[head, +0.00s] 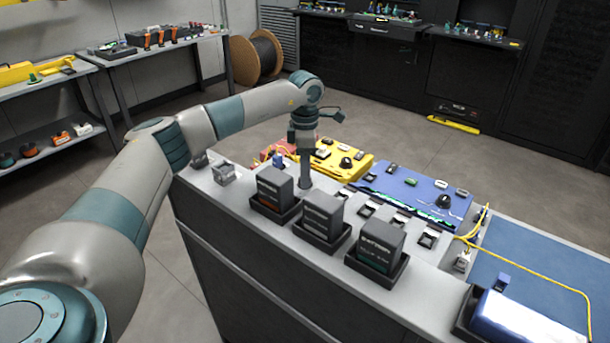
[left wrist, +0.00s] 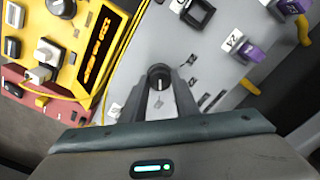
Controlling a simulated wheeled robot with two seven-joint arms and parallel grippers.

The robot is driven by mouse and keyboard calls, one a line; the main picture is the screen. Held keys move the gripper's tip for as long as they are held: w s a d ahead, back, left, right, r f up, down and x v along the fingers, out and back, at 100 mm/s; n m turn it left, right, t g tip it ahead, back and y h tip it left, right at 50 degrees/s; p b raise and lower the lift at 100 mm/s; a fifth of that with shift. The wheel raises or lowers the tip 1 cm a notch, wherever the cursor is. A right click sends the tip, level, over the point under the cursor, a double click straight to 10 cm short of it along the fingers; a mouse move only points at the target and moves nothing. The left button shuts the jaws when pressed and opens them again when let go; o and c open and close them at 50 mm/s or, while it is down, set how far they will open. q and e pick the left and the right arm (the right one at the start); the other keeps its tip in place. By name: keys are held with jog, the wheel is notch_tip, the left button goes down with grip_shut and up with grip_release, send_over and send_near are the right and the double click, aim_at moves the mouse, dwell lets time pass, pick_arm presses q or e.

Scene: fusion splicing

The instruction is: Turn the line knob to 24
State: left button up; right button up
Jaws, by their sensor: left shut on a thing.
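My left gripper (head: 305,183) points straight down at the grey bench top, behind the row of dark boxes in the head view. In the left wrist view, the left gripper (left wrist: 159,88) has its two fingers on either side of a round dark knob (left wrist: 158,72) with a pale mark on it, and is shut on it. I take this for the line knob. In the head view the gripper hides the knob. A white label (left wrist: 233,41) that seems to read 24 is at the upper right in the wrist view, beside a purple part. My right gripper is not in view.
Dark boxes in holders (head: 322,217) stand along the bench's near edge. A yellow panel (head: 341,160) and a blue panel (head: 420,197) lie behind. A yellow cable (head: 540,275) runs over the right side. A blue mat (head: 530,290) lies at right.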

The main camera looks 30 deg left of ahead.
pick_arm(q)
jog(key=shift+r+m, duration=0.15)
jog(key=shift+m, duration=0.25)
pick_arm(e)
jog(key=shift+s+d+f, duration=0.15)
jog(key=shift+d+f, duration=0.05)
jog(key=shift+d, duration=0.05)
pick_arm(q)
jog(key=o, duration=1.1)
jog(key=shift+c, duration=0.2)
jog(key=shift+r, duration=0.4)
notch_tip(320, 180, up, 16)
jog(key=b, duration=0.2)
jog(key=shift+r+b, duration=0.25)
jog(key=shift+b, duration=0.1)
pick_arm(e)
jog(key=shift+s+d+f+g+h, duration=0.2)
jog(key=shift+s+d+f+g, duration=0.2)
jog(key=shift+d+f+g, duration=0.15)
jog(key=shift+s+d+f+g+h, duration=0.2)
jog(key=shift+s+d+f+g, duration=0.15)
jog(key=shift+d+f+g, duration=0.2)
pick_arm(q)
jog(key=shift+f, duration=0.1)
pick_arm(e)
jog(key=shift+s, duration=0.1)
